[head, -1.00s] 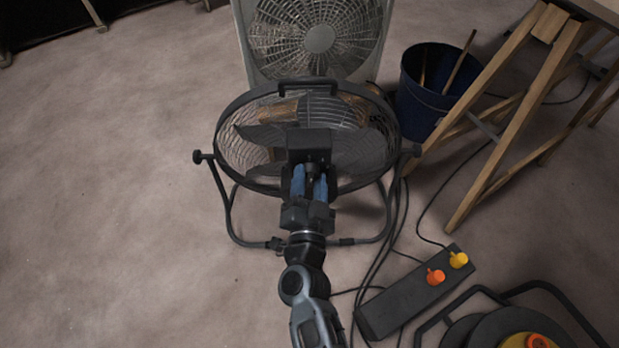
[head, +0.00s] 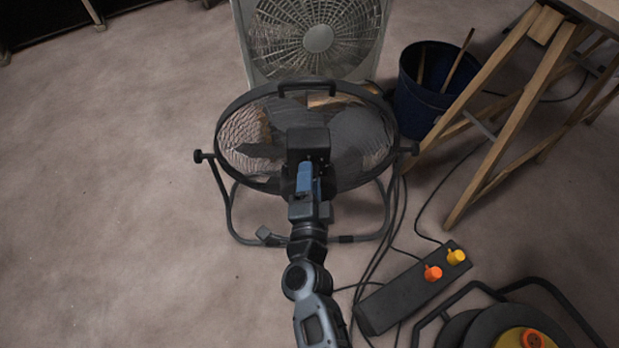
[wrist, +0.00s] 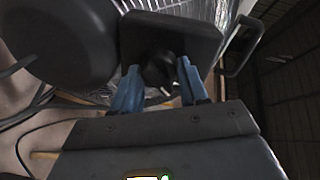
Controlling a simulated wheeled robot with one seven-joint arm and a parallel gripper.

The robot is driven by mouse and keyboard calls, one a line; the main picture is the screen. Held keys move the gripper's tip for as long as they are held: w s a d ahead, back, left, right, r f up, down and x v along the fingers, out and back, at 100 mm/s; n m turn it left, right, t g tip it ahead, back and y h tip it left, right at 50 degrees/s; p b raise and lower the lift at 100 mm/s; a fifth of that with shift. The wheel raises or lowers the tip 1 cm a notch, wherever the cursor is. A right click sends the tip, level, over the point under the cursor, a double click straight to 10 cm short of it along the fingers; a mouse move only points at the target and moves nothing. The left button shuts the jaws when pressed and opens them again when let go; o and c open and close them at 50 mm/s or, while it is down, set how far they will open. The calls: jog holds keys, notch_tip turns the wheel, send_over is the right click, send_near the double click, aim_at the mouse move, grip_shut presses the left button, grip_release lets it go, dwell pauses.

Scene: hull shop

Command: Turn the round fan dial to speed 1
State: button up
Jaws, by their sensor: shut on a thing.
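The round fan (head: 226,172) stands on the floor in its tubular stand, with a dark control box (head: 308,142) at the back of its motor. The black round dial (wrist: 158,70) on that box shows in the wrist view between the blue fingertips. My gripper (head: 306,172) reaches up to the box from below and is shut on the dial, one finger on each side. In the head view the fingers hide the dial. I cannot read any speed marks or tell which setting the dial points to.
A grey box fan (head: 318,38) stands behind the round fan. A dark blue bucket (head: 425,95) and a wooden trestle (head: 520,110) are to the right. A black power strip (head: 412,290), loose cables and a cable reel (head: 490,325) lie at lower right. The left floor is clear.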

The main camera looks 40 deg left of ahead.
dwell(0.4)
jog(key=o, duration=1.1)
jog(key=shift+c, duration=0.2)
jog(key=p+v, duration=0.2)
jog(key=v, duration=0.5)
jog(key=shift+s+d, duration=0.3)
jog(key=s+d+r+n+t+h, duration=0.15)
jog(key=s+d, duration=0.25)
jog(key=d, duration=0.6)
jog(key=s+d+r+n+h, duration=0.1)
jog(key=s+d+r+h, duration=0.2)
jog(key=d, duration=0.6)
jog(key=s+d+r+n+h, duration=0.15)
jog(key=s+d, duration=0.35)
jog(key=d, duration=0.5)
jog(key=s+d+r+n+h, duration=0.35)
jog(key=s+d+r, duration=0.65)
jog(key=r, duration=0.4)
notch_tip(320, 180, up, 24)
jog(key=p, duration=2.4)
jog(key=shift+a+m+g+h, duration=0.3)
jog(key=shift+m+g+h, duration=0.05)
